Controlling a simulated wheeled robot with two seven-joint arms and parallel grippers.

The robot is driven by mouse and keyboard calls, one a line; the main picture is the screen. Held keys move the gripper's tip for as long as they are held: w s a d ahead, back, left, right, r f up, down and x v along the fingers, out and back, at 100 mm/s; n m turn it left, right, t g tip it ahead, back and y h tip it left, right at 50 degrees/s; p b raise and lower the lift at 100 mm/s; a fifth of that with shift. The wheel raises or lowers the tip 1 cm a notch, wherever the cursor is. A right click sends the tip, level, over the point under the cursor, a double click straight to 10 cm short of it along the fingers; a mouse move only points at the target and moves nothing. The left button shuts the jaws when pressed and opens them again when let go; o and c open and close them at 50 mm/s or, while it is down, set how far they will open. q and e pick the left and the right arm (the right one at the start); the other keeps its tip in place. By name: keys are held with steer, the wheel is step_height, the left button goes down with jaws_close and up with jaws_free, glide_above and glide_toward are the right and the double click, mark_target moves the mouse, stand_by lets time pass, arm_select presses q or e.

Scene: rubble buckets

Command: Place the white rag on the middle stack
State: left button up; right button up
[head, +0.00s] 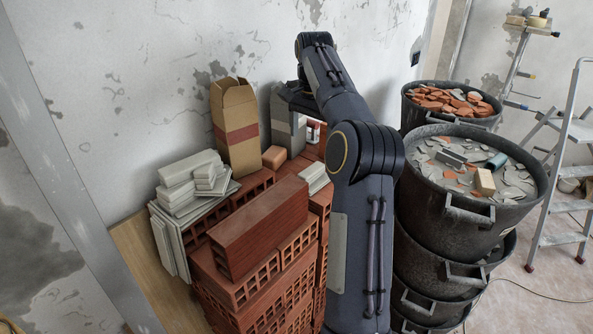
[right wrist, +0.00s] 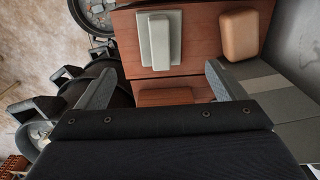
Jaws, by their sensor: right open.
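I cannot clearly make out a white rag. Pale, flat stacked pieces (head: 190,184) lie on the left of the brick pile, and a smaller pale piece (head: 314,177) lies on bricks beside my right arm. In the right wrist view a pale block on a flat plate (right wrist: 160,42) sits on red-brown brick. The brick stack (head: 262,232) carries a long solid brick. Which stack is the middle one is unclear. My right gripper (head: 300,100) is over the back of the pile; in the wrist view its fingers (right wrist: 163,88) are spread with nothing between them. My left gripper is not in view.
A brown paper bag (head: 236,140) and a grey bag (head: 278,132) stand against the wall. A tan block (head: 274,158) lies near them. Black buckets (head: 440,225) of rubble are stacked right of my arm. A stepladder (head: 560,170) stands farther right.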

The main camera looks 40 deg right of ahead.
steer(key=s+a+n+t, duration=0.1)
steer(key=s+a+n, duration=0.1)
steer(key=a, duration=0.3)
steer(key=s+a+r+n+t, duration=0.1)
steer(key=s+a+n, duration=0.1)
steer(key=a, duration=0.3)
steer(key=s+a+n+t+y, duration=0.1)
steer(key=s+a+n, duration=0.2)
steer(key=a, duration=0.2)
steer(key=shift+a+r+n, duration=0.3)
steer(key=s+a+f+n+t+y, duration=0.1)
steer(key=s+a+f+n, duration=0.3)
steer(key=a, duration=0.5)
steer(key=s+a+f+n+t+y, duration=0.1)
steer(key=s+a+f+n, duration=0.2)
steer(key=s+a+f, duration=0.6)
steer(key=shift+s+n+t+y, duration=0.3)
steer(key=shift+s+n+y, duration=0.1)
steer(key=shift+s, duration=0.75)
steer(key=shift+a, duration=0.1)
